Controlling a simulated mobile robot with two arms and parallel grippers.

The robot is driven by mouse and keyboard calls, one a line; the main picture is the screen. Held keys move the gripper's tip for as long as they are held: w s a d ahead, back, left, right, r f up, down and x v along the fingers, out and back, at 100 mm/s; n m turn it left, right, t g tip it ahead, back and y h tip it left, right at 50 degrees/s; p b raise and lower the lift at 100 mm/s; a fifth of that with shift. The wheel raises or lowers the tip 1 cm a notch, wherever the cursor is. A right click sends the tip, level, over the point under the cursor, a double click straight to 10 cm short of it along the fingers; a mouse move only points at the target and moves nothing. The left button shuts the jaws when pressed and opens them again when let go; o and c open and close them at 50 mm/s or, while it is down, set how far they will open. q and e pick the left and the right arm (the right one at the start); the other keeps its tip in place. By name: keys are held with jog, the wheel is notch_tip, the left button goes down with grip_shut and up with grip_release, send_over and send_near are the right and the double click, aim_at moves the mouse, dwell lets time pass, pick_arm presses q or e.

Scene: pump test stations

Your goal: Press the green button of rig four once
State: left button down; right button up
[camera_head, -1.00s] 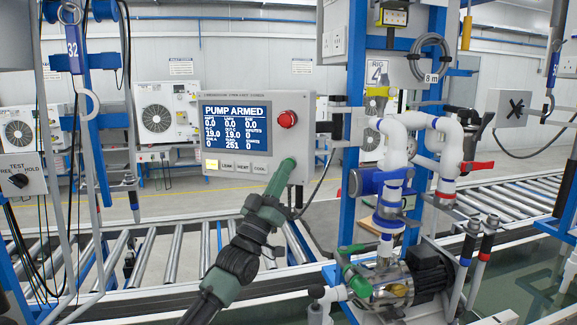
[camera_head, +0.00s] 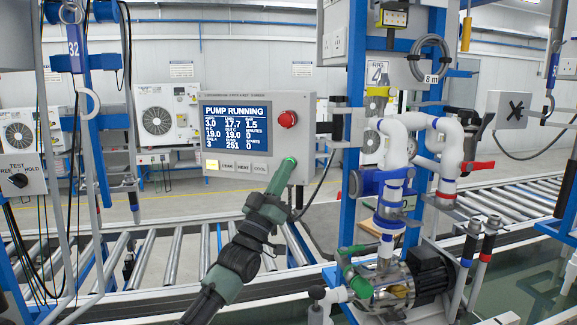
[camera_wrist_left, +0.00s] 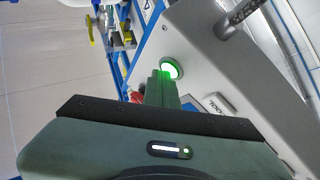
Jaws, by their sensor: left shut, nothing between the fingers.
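The control box (camera_head: 300,135) beside the rig "4" sign (camera_head: 377,73) has a screen (camera_head: 236,127) reading "PUMP RUNNING" with non-zero values. Its green button glows at the lower right of the front; in the left wrist view the green button (camera_wrist_left: 173,67) is a lit disc with a bright green ring. My left gripper (camera_head: 283,172) is shut and empty, its green fingers pointing up at the button. In the left wrist view the fingertips (camera_wrist_left: 164,82) overlap the button's near edge; I cannot tell whether they touch it. My right gripper is in neither view.
A red knob (camera_head: 288,119) sits above the button on the same box. Small keys (camera_head: 244,167) line up under the screen. White pipes (camera_head: 395,150) and a pump (camera_head: 425,275) stand at the right. A roller conveyor (camera_head: 175,258) runs behind.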

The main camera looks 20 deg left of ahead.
pick_arm(q)
jog(key=shift+s, duration=0.2)
jog(key=shift+s+p, duration=0.5)
jog(key=shift+s, duration=0.15)
jog(key=s+p, duration=0.3)
jog(key=s, duration=0.2)
jog(key=shift+d, duration=0.1)
dwell(0.6)
